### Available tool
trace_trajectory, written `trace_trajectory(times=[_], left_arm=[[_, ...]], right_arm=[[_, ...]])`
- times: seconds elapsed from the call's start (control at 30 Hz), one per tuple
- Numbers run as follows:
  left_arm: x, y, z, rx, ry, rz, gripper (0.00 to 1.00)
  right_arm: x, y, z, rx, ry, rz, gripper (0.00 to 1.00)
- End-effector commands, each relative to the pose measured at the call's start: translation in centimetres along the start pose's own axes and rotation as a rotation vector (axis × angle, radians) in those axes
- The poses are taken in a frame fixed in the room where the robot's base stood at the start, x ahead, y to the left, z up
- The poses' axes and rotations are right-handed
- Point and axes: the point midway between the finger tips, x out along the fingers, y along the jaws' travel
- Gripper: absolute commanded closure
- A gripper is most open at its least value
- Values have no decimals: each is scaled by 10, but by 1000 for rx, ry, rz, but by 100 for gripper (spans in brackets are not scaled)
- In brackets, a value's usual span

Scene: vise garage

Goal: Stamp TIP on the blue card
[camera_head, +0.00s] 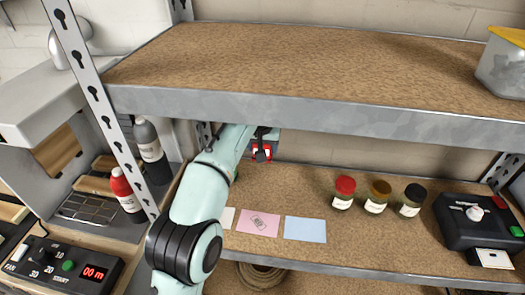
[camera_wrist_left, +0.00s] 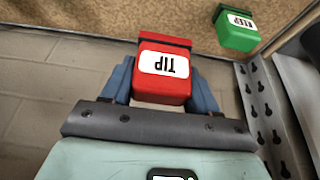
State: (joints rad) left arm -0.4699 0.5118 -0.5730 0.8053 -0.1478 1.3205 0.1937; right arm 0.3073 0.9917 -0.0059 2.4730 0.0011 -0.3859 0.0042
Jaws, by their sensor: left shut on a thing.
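My left gripper (camera_wrist_left: 165,92) is shut on a red stamp (camera_wrist_left: 163,68), whose white label reads TIP, upside down in the left wrist view. In the head view the stamp (camera_head: 261,154) shows just below the front edge of the upper shelf, partly hidden by my gripper and arm. The blue card (camera_head: 305,229) lies flat and looks blank on the lower shelf, below and to the right of the stamp in the picture, apart from it. My right gripper is in neither view.
A white card (camera_head: 227,217) is partly behind my arm. Several jars stand to the right, including a red-lidded one (camera_head: 343,192). A green stamp (camera_wrist_left: 237,27) shows in the left wrist view.

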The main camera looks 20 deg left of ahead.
Motion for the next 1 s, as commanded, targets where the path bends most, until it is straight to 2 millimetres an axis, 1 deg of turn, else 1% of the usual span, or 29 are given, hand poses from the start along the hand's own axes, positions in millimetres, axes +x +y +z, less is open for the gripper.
trace_trajectory(times=[0.23, 0.27, 0.3, 0.33, 0.37, 0.4, 0.43, 0.57, 0.67, 0.77, 0.87, 0.97, 1.0], left_arm=[[0, 0, 0, 0, -1, 0, 71], [0, 0, 0, 0, -1, 0, 50], [0, 0, 0, 0, -1, 0, 64], [0, 0, 0, 0, 0, 0, 65], [0, 0, 0, 0, -1, 0, 65], [0, 0, 0, 0, 0, 0, 54], [0, 0, 0, 0, 0, 0, 60], [0, 0, 0, 2, 0, 1, 60], [0, 5, 4, 22, -1, 11, 60], [0, 17, 14, 76, -3, 35, 60], [-1, 38, 32, 176, -2, 78, 60], [-5, 68, 58, 312, -1, 135, 60], [-8, 80, 70, 372, 0, 159, 60]], right_arm=[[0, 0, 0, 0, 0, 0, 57], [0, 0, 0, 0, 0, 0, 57], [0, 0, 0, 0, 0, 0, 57], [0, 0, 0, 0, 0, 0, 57], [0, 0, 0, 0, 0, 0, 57], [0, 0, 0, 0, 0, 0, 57], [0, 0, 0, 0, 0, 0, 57], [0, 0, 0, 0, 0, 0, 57], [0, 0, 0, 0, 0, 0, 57], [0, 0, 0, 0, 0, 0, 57], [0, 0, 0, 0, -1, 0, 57], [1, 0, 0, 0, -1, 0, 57], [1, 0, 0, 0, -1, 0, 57]])
